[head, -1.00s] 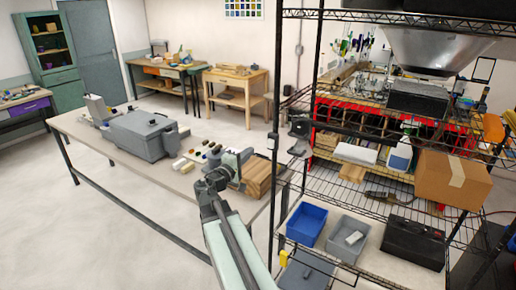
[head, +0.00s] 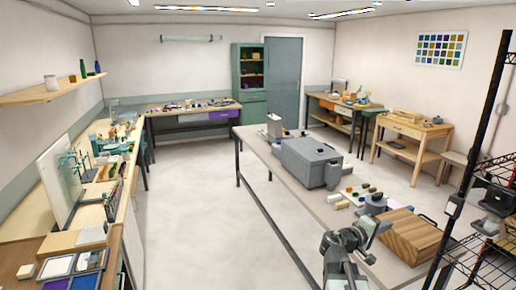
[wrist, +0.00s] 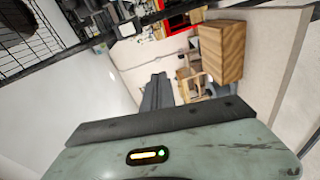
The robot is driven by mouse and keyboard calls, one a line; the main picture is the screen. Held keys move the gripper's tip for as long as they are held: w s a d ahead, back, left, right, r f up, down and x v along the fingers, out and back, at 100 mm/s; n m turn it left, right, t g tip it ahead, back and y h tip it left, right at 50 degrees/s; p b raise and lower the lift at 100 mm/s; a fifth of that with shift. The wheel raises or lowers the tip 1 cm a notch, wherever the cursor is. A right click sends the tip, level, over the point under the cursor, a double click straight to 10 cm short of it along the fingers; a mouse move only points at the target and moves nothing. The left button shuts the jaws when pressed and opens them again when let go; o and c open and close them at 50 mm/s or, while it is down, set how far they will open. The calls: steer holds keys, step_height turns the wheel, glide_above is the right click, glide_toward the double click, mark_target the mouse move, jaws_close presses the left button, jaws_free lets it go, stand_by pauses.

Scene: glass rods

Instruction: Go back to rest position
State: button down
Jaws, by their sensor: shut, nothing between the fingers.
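My gripper (wrist: 157,92) shows in the wrist view as dark grey fingers beyond the pale green wrist housing, closed together with nothing between them. In the head view my folded arm stands at the bottom, right of centre, in front of the long workbench (head: 262,160). There the fingertips are too small to make out. No object is held.
The bench carries a grey box-shaped machine (head: 312,160), small bottles and a wooden block (head: 405,236). A black wire shelf (head: 490,150) stands close on the right. A cluttered wooden bench (head: 60,215) runs along the left. The floor (head: 205,215) between the benches is clear.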

steer(key=s+a+f+m+g+y+b, duration=0.15)
steer(key=a+f+y, duration=0.25)
steer(key=a+f, duration=0.55)
steer(key=s+a+f+m+g+y+b, duration=0.15)
steer(key=s+a+f+y, duration=0.35)
steer(key=f, duration=0.7)
steer(key=s+a+f+g+y, duration=0.1)
steer(key=s+a+f+y, duration=0.1)
steer(key=a, duration=0.5)
steer(key=s+a+f+g+y, duration=0.2)
steer(key=a+f+y, duration=0.1)
steer(key=a, duration=0.5)
steer(key=shift+s+a+m+g+y+b, duration=0.25)
steer(key=shift+s+m+g+y+b, duration=0.1)
steer(key=shift+y, duration=0.35)
